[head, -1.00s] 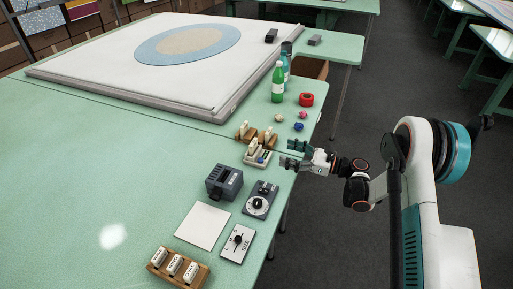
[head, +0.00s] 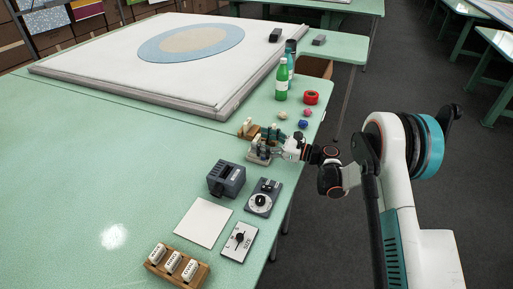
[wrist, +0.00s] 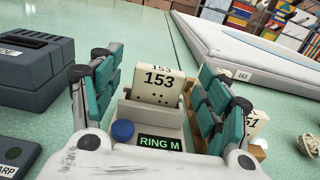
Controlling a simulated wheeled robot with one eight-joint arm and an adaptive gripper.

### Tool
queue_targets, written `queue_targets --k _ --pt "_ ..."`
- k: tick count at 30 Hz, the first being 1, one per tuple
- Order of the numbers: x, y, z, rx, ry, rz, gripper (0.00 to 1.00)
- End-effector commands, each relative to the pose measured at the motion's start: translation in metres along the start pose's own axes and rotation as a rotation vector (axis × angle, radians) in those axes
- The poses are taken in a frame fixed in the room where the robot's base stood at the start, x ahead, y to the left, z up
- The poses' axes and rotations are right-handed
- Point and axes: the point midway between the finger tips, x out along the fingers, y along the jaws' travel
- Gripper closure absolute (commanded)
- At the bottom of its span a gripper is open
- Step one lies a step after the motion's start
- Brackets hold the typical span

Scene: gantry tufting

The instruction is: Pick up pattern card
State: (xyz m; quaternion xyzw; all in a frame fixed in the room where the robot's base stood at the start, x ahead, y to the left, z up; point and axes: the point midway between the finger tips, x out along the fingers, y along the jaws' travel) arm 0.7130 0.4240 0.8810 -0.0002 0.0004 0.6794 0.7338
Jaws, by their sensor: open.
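A cream pattern card marked 153 (wrist: 158,86) stands upright in a pale holder (wrist: 143,137) with a green "RING M" display and a blue button. In the head view my gripper (head: 270,146) is over the holder (head: 257,158) and hides most of the card. A card marked 157 (wrist: 253,122) is partly hidden behind the right finger.
A dark grey box (head: 226,180), a dial box (head: 263,197) and a size panel (head: 237,242) stand nearer. A wooden card stand (head: 247,128) is just behind. A green bottle (head: 281,82), red tape roll (head: 311,97) and small balls lie beyond.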

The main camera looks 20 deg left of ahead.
Motion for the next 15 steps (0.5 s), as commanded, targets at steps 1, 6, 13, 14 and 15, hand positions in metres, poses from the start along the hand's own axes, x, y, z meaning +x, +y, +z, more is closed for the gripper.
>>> queue_targets --k 1,6,13,14,15 --pt "0.0006 -0.0003 0.0002 0.000 0.000 -0.001 0.30" --pt "0.0001 -0.0004 0.0008 0.000 0.000 -0.001 0.35" --pt "0.0000 -0.0004 0.0006 0.000 0.000 -0.001 0.74" --pt "0.0000 -0.0004 0.0006 0.000 0.000 -0.001 0.74" --pt "-0.0001 -0.0004 0.0007 0.000 0.000 -0.001 0.74"
